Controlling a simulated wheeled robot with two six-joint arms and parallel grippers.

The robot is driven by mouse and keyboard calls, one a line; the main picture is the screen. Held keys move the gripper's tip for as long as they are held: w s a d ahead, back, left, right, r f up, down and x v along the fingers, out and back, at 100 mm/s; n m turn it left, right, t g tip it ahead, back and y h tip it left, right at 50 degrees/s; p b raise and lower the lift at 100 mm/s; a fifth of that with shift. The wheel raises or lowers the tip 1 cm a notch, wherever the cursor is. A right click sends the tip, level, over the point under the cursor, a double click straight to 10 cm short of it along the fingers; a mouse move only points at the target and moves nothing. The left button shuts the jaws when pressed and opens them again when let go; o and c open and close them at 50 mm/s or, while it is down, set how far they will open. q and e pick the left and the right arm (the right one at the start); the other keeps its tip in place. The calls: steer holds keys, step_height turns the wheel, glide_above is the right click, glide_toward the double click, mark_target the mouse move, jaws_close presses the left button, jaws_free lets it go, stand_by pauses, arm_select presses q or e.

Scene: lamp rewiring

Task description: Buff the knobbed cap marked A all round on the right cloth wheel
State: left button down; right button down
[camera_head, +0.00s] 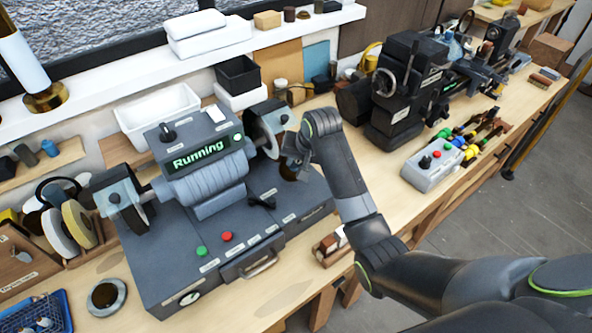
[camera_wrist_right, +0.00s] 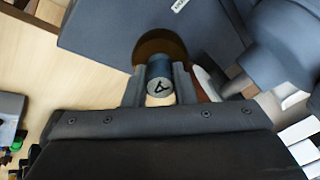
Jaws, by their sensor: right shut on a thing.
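The buffing machine (camera_head: 205,180) stands on the bench, and its display reads "Running". The right cloth wheel (camera_head: 263,135) is a pale disc on its right side, under a dark guard. My right gripper (camera_head: 291,166) is beside this wheel, on its right. In the right wrist view the gripper (camera_wrist_right: 159,82) is shut on a dark round cap (camera_wrist_right: 160,70), and a letter A shows on its end face. In the head view I cannot make out the cap. Whether the cap touches the wheel I cannot tell. My left gripper is not in view.
The left wheel (camera_head: 131,208) has a clear guard. Green (camera_head: 201,251) and red (camera_head: 227,237) buttons are on the machine's front. A lathe-like machine (camera_head: 405,95) and a grey control box (camera_head: 432,166) stand to the right. Spare wheels (camera_head: 78,224) stand at left.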

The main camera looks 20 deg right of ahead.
steer(key=shift+a+r, duration=0.15)
steer(key=shift+a, duration=0.05)
stand_by(0.3)
steer(key=shift+d, duration=0.25)
steer(key=shift+s+d+f, duration=0.2)
steer(key=shift+s+f, duration=0.1)
steer(key=shift+s, duration=0.2)
steer(key=shift+s+d+f, duration=0.15)
steer(key=shift+s+f, duration=0.1)
steer(key=shift+s, duration=0.2)
steer(key=shift+w+a+r+m, duration=0.15)
steer(key=shift+w+m, duration=0.15)
steer(key=shift+m, duration=2.65)
steer(key=shift+w+a+r+m, duration=0.1)
steer(key=shift+w+a+m, duration=0.15)
steer(key=shift+m, duration=2.65)
steer(key=shift+w+a+r+m, duration=0.15)
steer(key=shift+w+m, duration=0.15)
steer(key=shift+m, duration=2.65)
steer(key=shift+w+r, duration=0.1)
steer(key=shift+w, duration=0.05)
